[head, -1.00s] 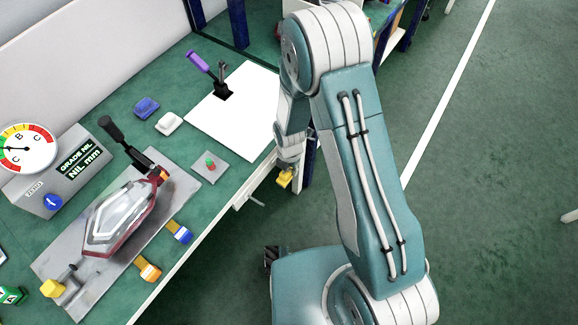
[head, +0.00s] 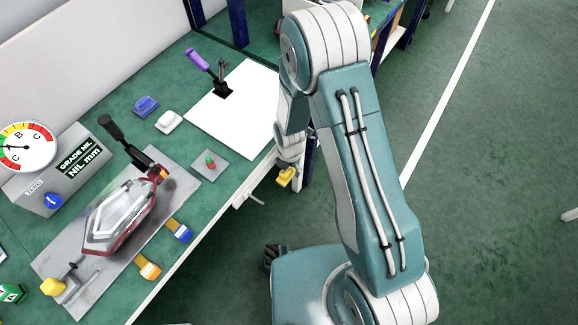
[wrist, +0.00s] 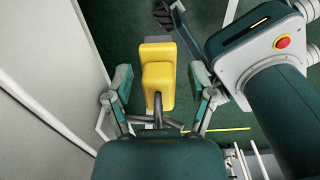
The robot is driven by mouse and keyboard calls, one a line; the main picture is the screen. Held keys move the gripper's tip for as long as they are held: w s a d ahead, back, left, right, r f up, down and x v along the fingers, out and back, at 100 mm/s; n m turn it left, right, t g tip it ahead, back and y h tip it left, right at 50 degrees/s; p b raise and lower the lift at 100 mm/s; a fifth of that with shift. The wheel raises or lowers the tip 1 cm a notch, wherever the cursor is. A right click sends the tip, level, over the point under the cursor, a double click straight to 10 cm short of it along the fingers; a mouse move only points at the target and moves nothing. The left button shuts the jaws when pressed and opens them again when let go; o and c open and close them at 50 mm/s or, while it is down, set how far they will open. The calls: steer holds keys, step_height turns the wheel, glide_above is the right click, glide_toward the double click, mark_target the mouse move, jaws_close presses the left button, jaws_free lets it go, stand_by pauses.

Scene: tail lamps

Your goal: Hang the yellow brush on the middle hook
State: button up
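The yellow brush (head: 286,177) is at the end of my gripper (head: 288,163), just off the bench's front edge. In the wrist view the brush (wrist: 157,75) lies between the two spread fingers of my gripper (wrist: 159,76), with floor showing on both sides of it. A grey metal rod (wrist: 168,124) shows below the brush. I cannot tell whether it belongs to the brush or is a hook, nor what bears the brush. A pale hook (head: 256,200) sticks out from the bench edge, left of and below the gripper. The middle hook cannot be told for sure.
The green bench (head: 207,205) carries a red-rimmed lamp (head: 122,218) in a fixture, a dial gauge (head: 27,147), a white sheet (head: 240,112) and a small plate with a button (head: 210,166). A pale panel (wrist: 35,60) is close on the left in the wrist view.

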steer(key=shift+w+r, duration=0.1)
step_height(320, 180, up, 12)
steer(key=shift+f, duration=0.15)
stand_by(0.4)
stand_by(0.3)
